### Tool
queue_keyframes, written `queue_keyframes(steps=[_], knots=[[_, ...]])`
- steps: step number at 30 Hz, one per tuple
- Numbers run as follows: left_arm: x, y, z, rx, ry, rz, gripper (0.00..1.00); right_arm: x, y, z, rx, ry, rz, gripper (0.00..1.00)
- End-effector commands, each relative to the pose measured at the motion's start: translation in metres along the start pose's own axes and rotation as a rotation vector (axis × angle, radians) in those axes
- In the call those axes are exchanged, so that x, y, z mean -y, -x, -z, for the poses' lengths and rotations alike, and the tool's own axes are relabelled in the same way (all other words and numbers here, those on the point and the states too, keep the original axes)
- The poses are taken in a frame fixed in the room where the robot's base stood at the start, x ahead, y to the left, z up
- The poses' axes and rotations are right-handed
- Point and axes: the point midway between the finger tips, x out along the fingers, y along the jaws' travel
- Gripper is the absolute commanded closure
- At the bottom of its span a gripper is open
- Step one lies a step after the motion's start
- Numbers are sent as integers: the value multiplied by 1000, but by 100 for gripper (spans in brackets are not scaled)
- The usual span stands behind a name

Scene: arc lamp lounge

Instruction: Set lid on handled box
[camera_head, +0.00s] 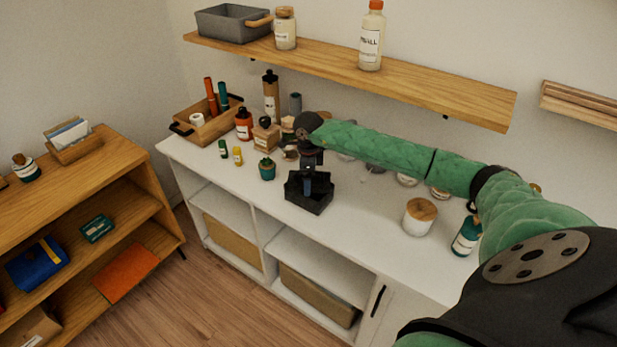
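My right arm reaches in from the right, and my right gripper (311,160) points down over the white counter. Directly below it is a black box-like piece (308,203) with raised sides; its inside is dark, and I cannot tell whether the fingers grip it. A wooden box (213,131) with dark handles stands at the counter's far left end, holding red and green cylinders and a white item. I cannot make out a separate lid. My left gripper is not in view.
Bottles and jars crowd the counter's back, including a red-orange bottle (243,124). A wood-lidded white jar (419,217) and teal bottle (466,236) stand right. The wall shelf (440,88) overhangs the counter.

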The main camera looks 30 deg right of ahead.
Motion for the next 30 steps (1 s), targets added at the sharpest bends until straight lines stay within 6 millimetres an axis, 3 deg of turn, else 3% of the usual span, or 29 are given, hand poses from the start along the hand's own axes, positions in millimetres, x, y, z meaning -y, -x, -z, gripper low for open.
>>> queue_keyframes(steps=[30], knots=[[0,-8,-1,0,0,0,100,0,0,0,0,0,0,33]])
